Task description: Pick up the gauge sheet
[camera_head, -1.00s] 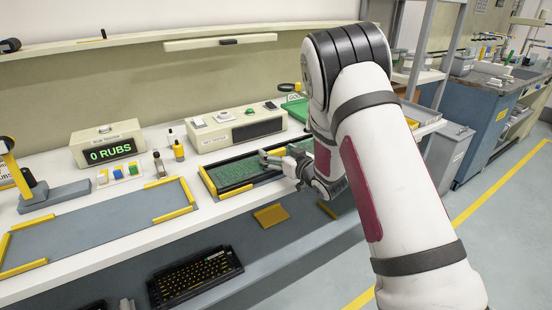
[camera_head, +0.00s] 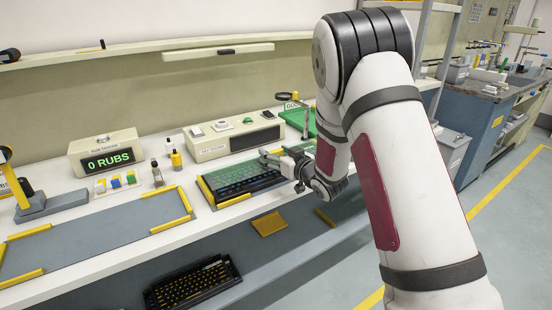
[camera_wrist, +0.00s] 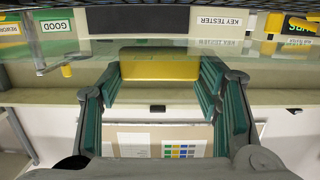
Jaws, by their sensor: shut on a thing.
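The gauge sheet (camera_head: 235,176) is a green see-through sheet with a key pattern. In the head view it is above the dark keyboard (camera_head: 243,189) in the tray on the bench, and dark keys show along its near edge. My gripper (camera_head: 270,158) is at the sheet's right end. In the wrist view my gripper's teal-padded fingers (camera_wrist: 161,72) are on either side of a yellow tab (camera_wrist: 160,65), and the clear sheet (camera_wrist: 240,50) stretches across beyond it. The gripper is shut on the sheet. The exact finger contact is hard to see.
A key tester box (camera_head: 232,137) stands behind the tray. The rub tester (camera_head: 107,160) reads "0 RUBS". Small bottles (camera_head: 175,158) stand between them. An empty grey mat with yellow corners (camera_head: 90,240) is at left. Another keyboard (camera_head: 193,285) lies on the shelf below.

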